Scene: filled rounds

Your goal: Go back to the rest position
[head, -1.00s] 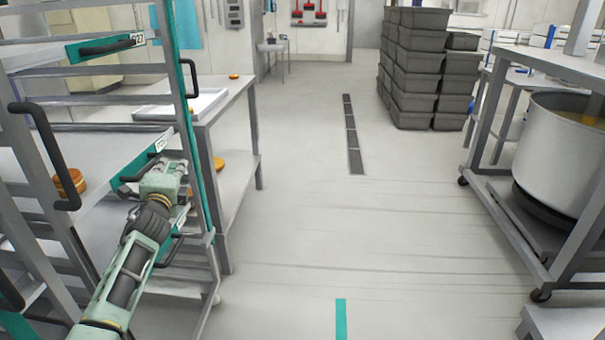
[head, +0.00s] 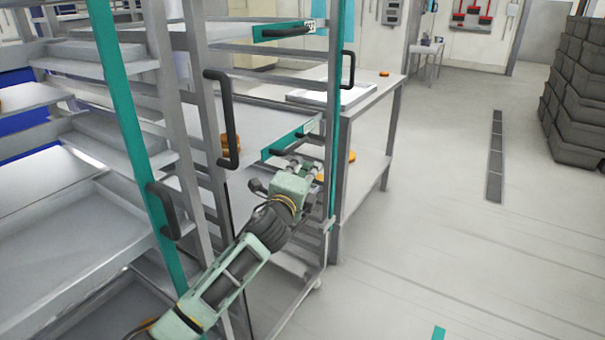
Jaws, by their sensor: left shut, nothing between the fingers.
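My left arm comes in from the bottom of the head view and reaches up and right. My left gripper (head: 305,170) is shut and empty. In the picture it lies in front of the tray rack (head: 338,130), just below a teal-fronted tray handle (head: 295,143); I cannot tell if it touches the rack. My right gripper is not in view.
Racks with trays fill the left, with black handles (head: 225,120) sticking out. A steel table (head: 385,95) stands behind, with round orange-brown items nearby. Stacked grey crates (head: 580,110) stand at right. The floor at right is clear.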

